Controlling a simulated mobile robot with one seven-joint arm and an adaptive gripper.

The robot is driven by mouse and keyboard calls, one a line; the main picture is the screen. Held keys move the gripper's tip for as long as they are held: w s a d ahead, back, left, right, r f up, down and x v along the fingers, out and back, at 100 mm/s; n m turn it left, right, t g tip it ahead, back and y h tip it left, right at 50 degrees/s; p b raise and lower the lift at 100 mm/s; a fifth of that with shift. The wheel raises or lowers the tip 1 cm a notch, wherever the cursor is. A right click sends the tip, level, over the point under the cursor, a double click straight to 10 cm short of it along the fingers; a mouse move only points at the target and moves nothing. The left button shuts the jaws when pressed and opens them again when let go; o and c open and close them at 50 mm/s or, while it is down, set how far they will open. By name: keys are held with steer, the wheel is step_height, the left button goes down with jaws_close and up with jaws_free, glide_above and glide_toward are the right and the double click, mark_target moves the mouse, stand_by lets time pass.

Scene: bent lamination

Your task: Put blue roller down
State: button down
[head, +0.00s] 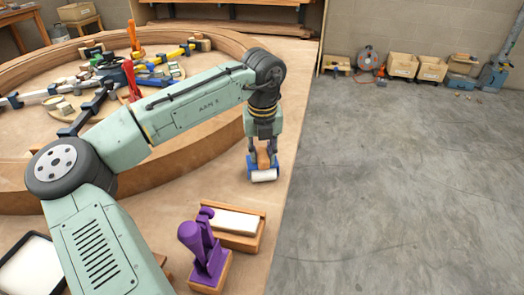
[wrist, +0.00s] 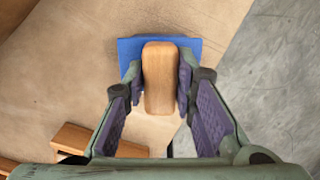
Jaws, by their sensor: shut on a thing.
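The blue roller (head: 263,174) has a blue frame, a wooden handle and a white roll. My gripper (head: 263,153) is shut on its wooden handle, above the right part of the table near its edge. In the wrist view the blue roller (wrist: 160,75) shows its handle between the two fingers of my gripper (wrist: 162,85), with the blue frame behind. The white roll is hidden there. The roll is low over the tabletop; I cannot tell whether it touches.
A wooden tray (head: 260,238) with a white pad and a purple tool (head: 205,252) on a wooden block stand nearer on the table (head: 275,205). A curved wooden form (head: 185,180) with clamps lies to the left. The table's right edge is close to the roller; beyond is grey floor.

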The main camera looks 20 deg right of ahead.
steer(key=c, duration=1.3)
jaws_free()
steer(key=shift+s+f, duration=0.1)
steer(key=shift+f, duration=0.55)
steer(key=shift+r, duration=0.1)
steer(key=shift+a+r, duration=0.1)
steer(key=shift+r, duration=0.3)
steer(key=r, duration=0.4)
steer(key=r+b, duration=0.1)
steer(key=r, duration=0.3)
steer(key=s+r, duration=0.1)
steer(key=r, duration=0.3)
steer(key=shift+a+r+b, duration=0.1)
steer(key=shift+r+b, duration=0.2)
steer(key=shift+b, duration=0.1)
